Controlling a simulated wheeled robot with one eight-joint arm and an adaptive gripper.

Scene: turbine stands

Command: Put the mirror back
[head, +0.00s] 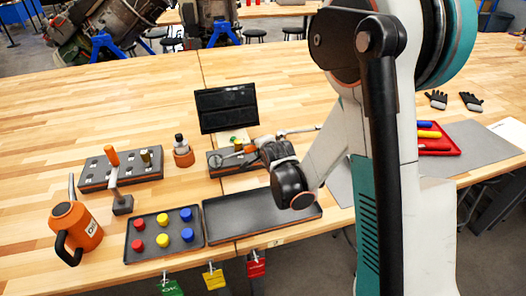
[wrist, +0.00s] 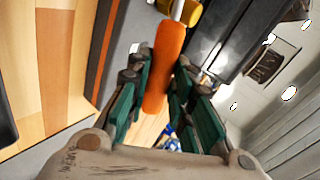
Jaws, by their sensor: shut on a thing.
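My gripper (wrist: 165,85) is shut on an orange handle (wrist: 163,70), which I take to be the mirror's. A thin pale shaft runs from the handle out of the top of the wrist view, so the mirror's far end is hidden there. In the head view my gripper (head: 256,148) is over the dark case (head: 232,168) with the raised black lid (head: 227,108). A small round grey shape shows by the fingers; I cannot tell if it is the mirror's head. The lid also shows at the right of the wrist view (wrist: 235,35).
An orange bottle (head: 182,152) stands left of the case, beside a socket block (head: 135,168). In front are a tray (head: 152,252) of coloured pegs and an empty dark tray (head: 225,222). An orange oil can (head: 76,232) stands front left. A silver tool (head: 302,130) shows behind my gripper.

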